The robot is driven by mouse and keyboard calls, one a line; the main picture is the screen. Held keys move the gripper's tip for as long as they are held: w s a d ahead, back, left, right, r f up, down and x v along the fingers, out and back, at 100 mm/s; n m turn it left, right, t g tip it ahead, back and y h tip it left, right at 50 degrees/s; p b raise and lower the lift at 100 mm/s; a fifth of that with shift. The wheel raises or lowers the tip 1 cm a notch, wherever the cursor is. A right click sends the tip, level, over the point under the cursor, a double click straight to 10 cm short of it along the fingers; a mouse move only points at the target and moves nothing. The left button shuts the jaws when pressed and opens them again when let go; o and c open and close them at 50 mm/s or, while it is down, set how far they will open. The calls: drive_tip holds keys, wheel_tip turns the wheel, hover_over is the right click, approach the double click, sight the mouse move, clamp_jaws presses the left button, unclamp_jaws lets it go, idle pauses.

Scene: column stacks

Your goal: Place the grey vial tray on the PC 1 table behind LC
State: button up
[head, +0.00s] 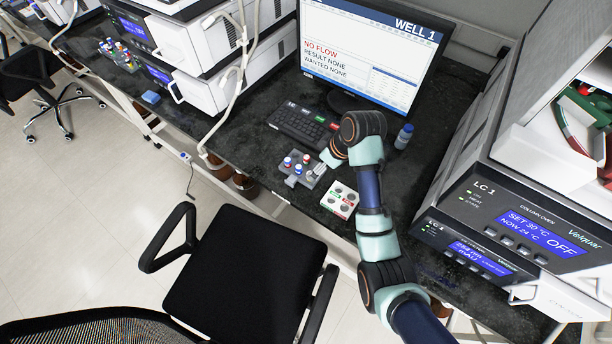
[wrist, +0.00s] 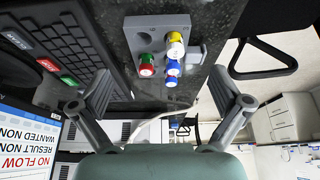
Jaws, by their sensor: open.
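The grey vial tray (head: 309,178) lies on the dark countertop (head: 254,165) in front of the keyboard, with several vials capped in red, blue and white. In the wrist view the tray (wrist: 147,22) shows red, yellow, blue and green caps and a small grey block at its side. My gripper (head: 323,166) is at the tray's right side in the head view. In the wrist view my gripper (wrist: 165,95) is open, with its fingers spread wide and nothing between them. The tray appears just beyond the fingertips; contact is not visible.
A white tray with round wells (head: 341,198) lies close to the right of the grey tray. A keyboard (head: 300,125), a monitor (head: 365,55) and a blue-capped bottle (head: 403,138) stand behind. Instrument stacks (head: 520,225) flank the counter. A black chair (head: 245,270) stands in front.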

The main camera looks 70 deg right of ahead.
drive_tip(key=shift+s+d+f, duration=0.1)
drive_tip(key=shift+d+f, duration=0.05)
drive_tip(key=shift+f, duration=0.1)
drive_tip(key=shift+b+x, duration=0.6)
drive_tip(key=shift+x, duration=0.5)
drive_tip(key=b+x, duration=0.3)
drive_tip(key=x, duration=0.2)
drive_tip(key=shift+w+f, duration=0.15)
drive_tip(key=shift+w, duration=0.15)
drive_tip(key=shift+d, duration=0.1)
drive_tip(key=c, duration=1)
wheel_tip(320, 180, up, 20)
drive_tip(key=p, duration=0.7)
drive_tip(key=shift+p, duration=0.35)
